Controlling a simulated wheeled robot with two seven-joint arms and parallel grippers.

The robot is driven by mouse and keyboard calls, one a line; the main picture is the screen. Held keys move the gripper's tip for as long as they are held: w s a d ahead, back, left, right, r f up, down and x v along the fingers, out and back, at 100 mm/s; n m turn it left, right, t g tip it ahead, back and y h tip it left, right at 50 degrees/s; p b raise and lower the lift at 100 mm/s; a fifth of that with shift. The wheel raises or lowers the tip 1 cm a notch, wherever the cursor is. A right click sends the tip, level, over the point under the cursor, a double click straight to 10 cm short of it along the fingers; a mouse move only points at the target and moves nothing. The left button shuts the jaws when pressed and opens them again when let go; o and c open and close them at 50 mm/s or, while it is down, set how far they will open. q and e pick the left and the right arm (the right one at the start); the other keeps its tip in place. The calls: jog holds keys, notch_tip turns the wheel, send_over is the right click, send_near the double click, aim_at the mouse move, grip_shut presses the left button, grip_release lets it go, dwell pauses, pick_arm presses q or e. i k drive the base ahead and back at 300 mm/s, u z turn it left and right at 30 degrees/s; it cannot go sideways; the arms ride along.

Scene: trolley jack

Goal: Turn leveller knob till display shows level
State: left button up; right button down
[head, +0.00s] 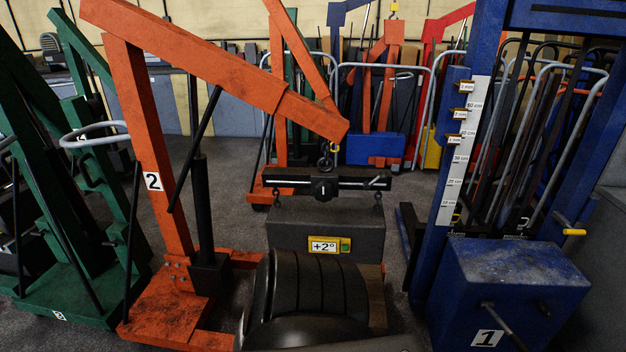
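A black leveller bar (355,183) hangs from the hook (325,162) of an orange crane (160,130) marked 2. The leveller knob (323,189) is a dark round piece at the middle of the bar, with a white mark on it. Below the bar is a dark grey block (290,232), linked to both ends of the bar. A yellow-framed display (324,246) on the block's front reads +2°, with a green patch at its right. Neither of my grippers is in view, and nothing is seen touching the knob.
A blue lift (515,280) marked 1, with a height scale (462,150) and projecting handles, stands close on the right. Green frames (75,290) stand on the left. More cranes and metal frames crowd the back. Some grey floor (220,200) shows between them.

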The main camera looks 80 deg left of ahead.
aim_at(323, 190)
jog(key=u, duration=0.95)
jog(key=i, duration=0.95)
jog(key=u, duration=1)
